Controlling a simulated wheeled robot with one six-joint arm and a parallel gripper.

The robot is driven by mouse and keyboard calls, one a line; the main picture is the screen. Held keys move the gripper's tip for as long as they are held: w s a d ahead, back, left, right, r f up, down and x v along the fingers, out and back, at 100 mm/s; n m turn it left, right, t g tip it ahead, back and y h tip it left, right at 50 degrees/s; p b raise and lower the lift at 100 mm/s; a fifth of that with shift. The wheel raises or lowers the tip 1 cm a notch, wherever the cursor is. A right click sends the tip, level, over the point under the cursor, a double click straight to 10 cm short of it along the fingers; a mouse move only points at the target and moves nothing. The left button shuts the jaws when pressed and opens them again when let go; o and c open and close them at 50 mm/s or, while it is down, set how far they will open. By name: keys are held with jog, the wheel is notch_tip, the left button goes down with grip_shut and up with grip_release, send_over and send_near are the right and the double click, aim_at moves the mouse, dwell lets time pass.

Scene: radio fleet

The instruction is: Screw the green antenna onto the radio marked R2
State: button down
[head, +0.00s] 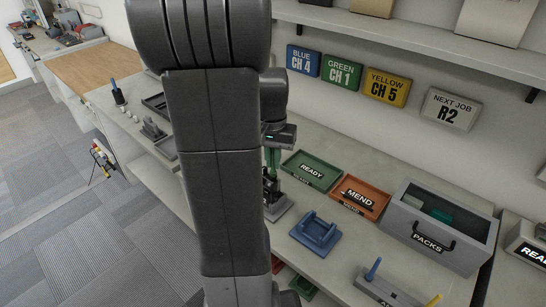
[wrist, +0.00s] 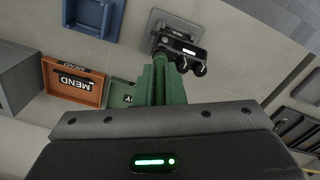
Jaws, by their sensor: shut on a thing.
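The green antenna (wrist: 160,66) is upright between the green fingers of my gripper (wrist: 161,84), which is shut on it. Its lower end reaches the top of a black radio (wrist: 181,46), beside the radio's knobs. I cannot tell whether it is threaded in. The radio stands on a grey base (wrist: 158,24); any marking on it is too small to read. In the head view my gripper (head: 272,158) is directly above the radio (head: 270,186), partly hidden by my arm.
A green READY tray (head: 310,170), an orange MEND tray (head: 360,197) and a grey PACKS bin (head: 440,222) stand right of the radio. An empty blue cradle (head: 318,232) is in front. A wall sign (head: 450,109) reads NEXT JOB R2. An antenna rack (head: 385,290) is near the front edge.

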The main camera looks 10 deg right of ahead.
jog(key=shift+m, duration=0.3)
jog(key=m, duration=0.4)
jog(key=shift+m+p, duration=0.3)
jog(key=shift+p, duration=0.05)
jog(key=m, duration=0.4)
jog(key=shift+m+p, duration=0.3)
jog(key=c, duration=1.4)
grip_release()
jog(key=shift+c, duration=0.2)
